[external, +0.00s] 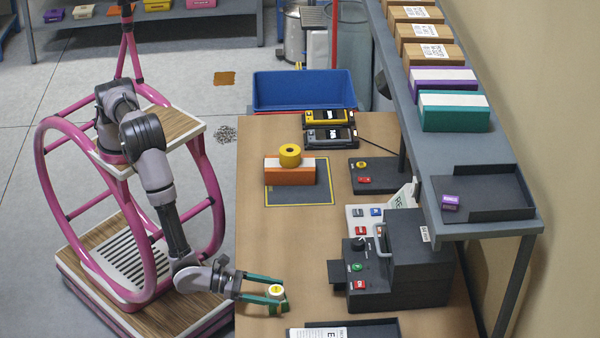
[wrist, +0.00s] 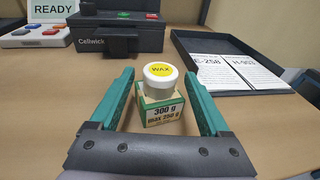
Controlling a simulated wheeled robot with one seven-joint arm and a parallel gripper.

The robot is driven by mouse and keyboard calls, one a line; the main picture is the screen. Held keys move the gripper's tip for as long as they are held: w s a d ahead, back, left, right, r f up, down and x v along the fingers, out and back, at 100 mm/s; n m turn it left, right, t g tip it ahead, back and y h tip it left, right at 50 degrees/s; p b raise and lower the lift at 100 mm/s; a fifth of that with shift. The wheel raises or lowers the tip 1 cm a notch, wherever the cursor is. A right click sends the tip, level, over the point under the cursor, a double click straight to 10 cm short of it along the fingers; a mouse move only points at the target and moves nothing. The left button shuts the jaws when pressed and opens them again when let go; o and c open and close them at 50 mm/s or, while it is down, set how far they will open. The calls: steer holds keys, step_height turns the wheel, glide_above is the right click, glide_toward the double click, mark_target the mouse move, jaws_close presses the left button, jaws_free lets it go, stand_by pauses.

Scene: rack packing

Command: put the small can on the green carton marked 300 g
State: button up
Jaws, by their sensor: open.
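The small can (wrist: 161,78) is white with a yellow lid label reading WAX. It sits upright on top of the green carton (wrist: 161,116), whose front reads 300 g and max 250 g. My gripper (wrist: 159,82) is open, its green fingers on either side of the can with a gap visible on each side. In the external view, my gripper (external: 279,290) is low over the near left part of the table, with the can (external: 276,290) between its fingers. The carton is mostly hidden there by the fingers.
A black Cellwick machine (external: 405,272) stands right of my gripper. A dark tray (wrist: 240,62) with printed cards lies at the right in the wrist view. An orange carton (external: 290,176) with a yellow roll on it sits farther back. Bare table (external: 262,232) lies between.

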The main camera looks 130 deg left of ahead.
steer(key=shift+r, duration=0.1)
steer(key=shift+s+d, duration=0.2)
steer(key=shift+d, duration=0.05)
steer(key=v, duration=1.1)
steer(key=s+a+r+n+g, duration=0.35)
steer(key=a+r, duration=0.25)
steer(key=r, duration=0.2)
steer(key=s+a+r+n+g, duration=0.2)
steer(key=s+a+r+n, duration=0.35)
steer(key=r, duration=0.35)
steer(key=s+a+r+n+g, duration=0.35)
steer(key=a+r, duration=0.25)
steer(key=r, duration=0.2)
steer(key=s+r+n+t+h, duration=0.1)
steer(key=s+r+n, duration=0.3)
steer(key=s, duration=0.5)
steer(key=s+r+n+t+h, duration=0.1)
steer(key=s+r+n+h, duration=0.3)
steer(key=s, duration=0.5)
steer(key=s+a+r+n+t+h, duration=0.1)
steer(key=s+r+n+h, duration=0.1)
steer(key=s, duration=0.8)
steer(key=shift+r+n+h, duration=0.3)
steer(key=shift+r+n, duration=0.6)
steer(key=shift+n, duration=0.25)
